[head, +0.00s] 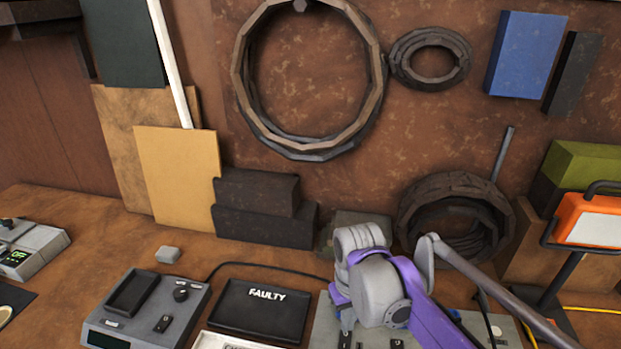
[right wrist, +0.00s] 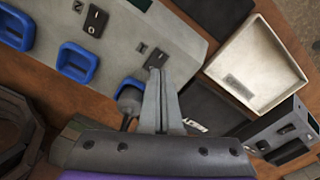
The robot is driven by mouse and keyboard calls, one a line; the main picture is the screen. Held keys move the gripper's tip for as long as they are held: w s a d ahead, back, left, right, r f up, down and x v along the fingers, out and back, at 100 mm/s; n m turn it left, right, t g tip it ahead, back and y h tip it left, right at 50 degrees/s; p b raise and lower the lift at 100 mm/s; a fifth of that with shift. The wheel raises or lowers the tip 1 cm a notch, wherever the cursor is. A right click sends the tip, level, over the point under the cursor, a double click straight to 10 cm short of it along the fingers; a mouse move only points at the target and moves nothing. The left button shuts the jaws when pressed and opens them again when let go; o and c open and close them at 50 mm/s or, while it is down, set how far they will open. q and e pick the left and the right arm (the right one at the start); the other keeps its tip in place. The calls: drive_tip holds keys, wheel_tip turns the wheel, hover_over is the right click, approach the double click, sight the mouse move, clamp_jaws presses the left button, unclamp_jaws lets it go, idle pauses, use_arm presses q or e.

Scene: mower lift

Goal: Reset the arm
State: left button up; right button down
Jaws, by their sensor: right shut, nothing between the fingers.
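My right arm (head: 420,300), purple and grey, comes in from the lower right in the head view. Its gripper (head: 346,328) points down over a grey panel (head: 470,325), and the fingertips are partly hidden. In the right wrist view the two grey fingers of the right gripper (right wrist: 160,80) are pressed together with nothing between them. They lie over the edge of the grey panel (right wrist: 125,45), close to a rocker switch; I cannot tell whether they touch it. My left gripper is not in view.
A black tray marked FAULTY (head: 260,310) and a grey device (head: 145,312) lie left of the arm. The panel has blue sockets (right wrist: 76,67). A white tray (right wrist: 285,55) is nearby. An orange lamp (head: 590,222) stands right. Coils (head: 455,215) and boards line the back wall.

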drive_tip(key=s+d+f+m+t, duration=0.1)
drive_tip(key=s+d+f, duration=0.1)
drive_tip(key=s, duration=0.2)
drive_tip(key=s+d+f+t, duration=0.2)
drive_tip(key=s, duration=0.2)
drive_tip(key=s+d+f+m+t, duration=0.1)
drive_tip(key=s+d+f+t, duration=0.1)
drive_tip(key=s, duration=0.3)
drive_tip(key=shift+d+f+m, duration=0.15)
drive_tip(key=shift+f+m, duration=0.1)
drive_tip(key=shift+m, duration=0.05)
drive_tip(key=shift+s+d+f+t, duration=0.15)
drive_tip(key=shift+s+f+t, duration=0.05)
drive_tip(key=shift+f+t, duration=0.1)
